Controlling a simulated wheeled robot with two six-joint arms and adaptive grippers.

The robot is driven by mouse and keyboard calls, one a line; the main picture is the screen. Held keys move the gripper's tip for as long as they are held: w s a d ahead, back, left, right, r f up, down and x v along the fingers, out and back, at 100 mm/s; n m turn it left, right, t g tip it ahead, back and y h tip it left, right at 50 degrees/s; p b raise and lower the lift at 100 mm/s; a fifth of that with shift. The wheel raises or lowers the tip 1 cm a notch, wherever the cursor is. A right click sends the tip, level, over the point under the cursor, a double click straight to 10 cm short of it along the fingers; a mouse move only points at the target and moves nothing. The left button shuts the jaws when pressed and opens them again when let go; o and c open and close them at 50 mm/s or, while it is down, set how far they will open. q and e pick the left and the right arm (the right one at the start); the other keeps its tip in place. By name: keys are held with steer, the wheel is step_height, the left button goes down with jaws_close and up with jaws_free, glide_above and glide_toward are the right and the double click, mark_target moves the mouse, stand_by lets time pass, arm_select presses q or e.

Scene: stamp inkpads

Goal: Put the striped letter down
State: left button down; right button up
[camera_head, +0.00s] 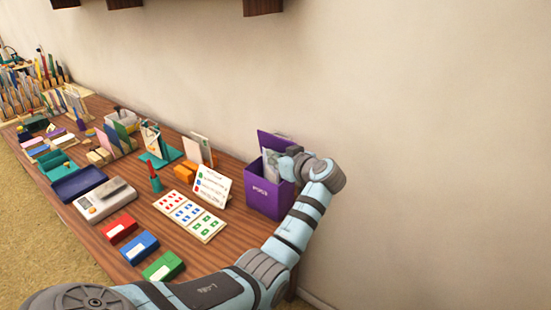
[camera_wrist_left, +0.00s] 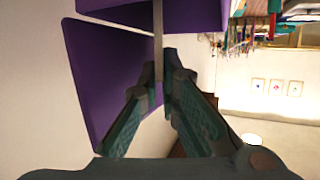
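A pale grey letter (camera_head: 270,163) shows above the front wall of the open purple post box (camera_head: 263,196), in front of its raised lid; stripes are too small to make out. My left gripper (camera_head: 290,163) is at the box's right side, beside the letter. In the left wrist view the gripper (camera_wrist_left: 161,80) has its two fingers close together on the thin edge of the letter (camera_wrist_left: 158,30), seen edge-on. The purple box (camera_wrist_left: 100,80) is around the far end of the letter. The letter's lower part is hidden by the box. My right gripper is out of view.
A small sign card (camera_head: 212,187) stands left of the box, with stamp sheets (camera_head: 188,214) in front. Red, blue and green inkpads (camera_head: 163,267) line the table's front edge. A scale (camera_head: 104,198) and a blue tray (camera_head: 79,184) lie further left. The wall is close behind.

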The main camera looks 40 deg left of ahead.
arm_select(q)
steer(key=shift+f+b, duration=0.6)
steer(key=c, duration=2.1)
jaws_free()
steer(key=shift+r, duration=0.1)
steer(key=shift+r+p, duration=0.3)
steer(key=shift+p, duration=0.1)
steer(key=shift+r+p, duration=0.5)
steer(key=shift+r, duration=0.05)
steer(key=v, duration=1.2)
steer(key=shift+f, duration=0.3)
